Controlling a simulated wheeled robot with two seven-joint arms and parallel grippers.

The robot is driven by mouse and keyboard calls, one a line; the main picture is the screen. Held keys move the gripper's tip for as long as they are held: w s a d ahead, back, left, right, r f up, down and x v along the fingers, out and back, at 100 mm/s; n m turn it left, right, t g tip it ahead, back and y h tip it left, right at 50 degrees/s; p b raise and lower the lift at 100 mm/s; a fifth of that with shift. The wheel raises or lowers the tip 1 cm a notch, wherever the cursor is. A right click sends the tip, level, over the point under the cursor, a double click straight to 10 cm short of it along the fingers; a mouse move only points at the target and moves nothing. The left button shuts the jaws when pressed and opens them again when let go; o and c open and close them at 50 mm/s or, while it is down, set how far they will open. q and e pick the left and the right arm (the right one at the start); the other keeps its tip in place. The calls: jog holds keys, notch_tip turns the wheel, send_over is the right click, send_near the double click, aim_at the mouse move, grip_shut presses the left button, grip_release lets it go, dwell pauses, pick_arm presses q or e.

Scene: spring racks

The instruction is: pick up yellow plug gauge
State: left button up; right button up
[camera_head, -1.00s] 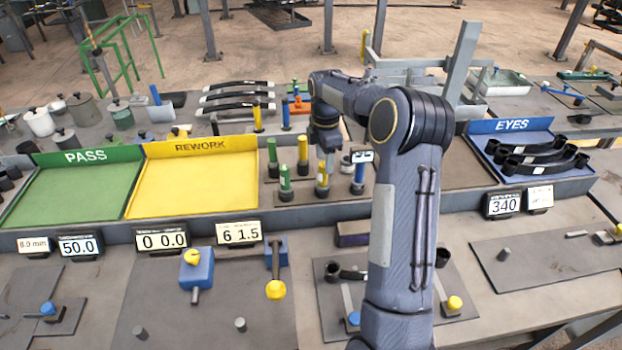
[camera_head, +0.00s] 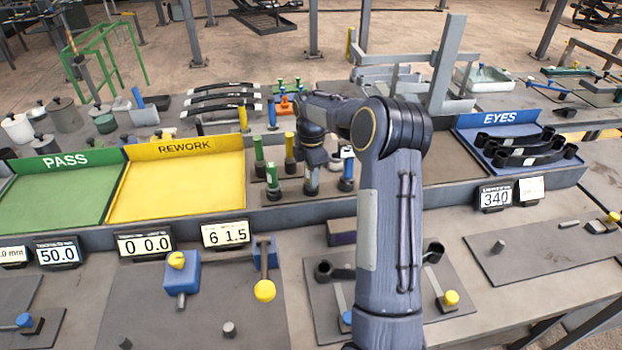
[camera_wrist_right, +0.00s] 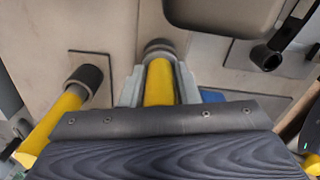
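My right gripper (camera_head: 313,165) is lowered at the row of plug gauges, in the middle of the head view. In the right wrist view its two grey fingers (camera_wrist_right: 159,88) lie close against both sides of a yellow plug gauge (camera_wrist_right: 159,82), whose dark end shows beyond them. The gripper looks shut on it. In the head view the gripper hides most of this gauge; its grey lower part (camera_head: 311,185) shows. Another yellow gauge (camera_head: 290,150) stands just behind to the left; a yellow gauge also shows at left in the wrist view (camera_wrist_right: 55,122). My left gripper is not in view.
Green gauges (camera_head: 272,178) stand left of the gripper and a blue gauge (camera_head: 347,172) stands close at its right. The empty yellow REWORK tray (camera_head: 178,188) and green PASS tray (camera_head: 62,198) lie left. The blue EYES tray (camera_head: 500,165) at right holds black parts.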

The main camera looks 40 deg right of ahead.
jog(key=c, duration=0.4)
jog(key=shift+c, duration=0.2)
jog(key=shift+r, duration=0.1)
